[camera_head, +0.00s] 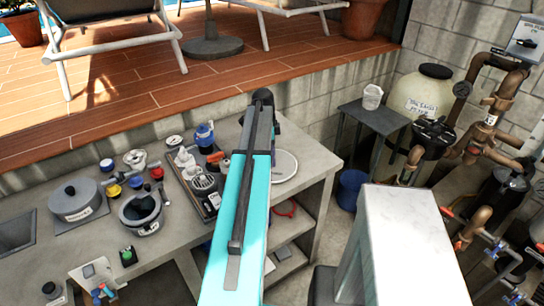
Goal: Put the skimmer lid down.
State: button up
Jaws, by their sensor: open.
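A flat white round disc (284,166), which looks like the skimmer lid, lies on the concrete counter (240,136) near its right end. My teal arm crosses in front of its left edge. My gripper is hidden behind my arm, so its jaws and their distance from the disc cannot be seen.
A dark tray (212,203) with bottles and parts lies left of my arm. A grey lidded pot (76,199), an open round housing (141,211) and several caps stand further left. A grey side table (374,116) holds a white cup (371,96). Brown pipes (487,125) fill the right side.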

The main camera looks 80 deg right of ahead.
notch_tip(320, 180, up, 12)
jog(key=w+b, duration=0.1)
jog(key=b, duration=0.1)
jog(key=shift+w+f+b, duration=0.2)
jog(key=shift+f+b, duration=0.05)
jog(key=shift+b, duration=0.15)
jog(key=shift+a, duration=0.1)
dwell(0.9)
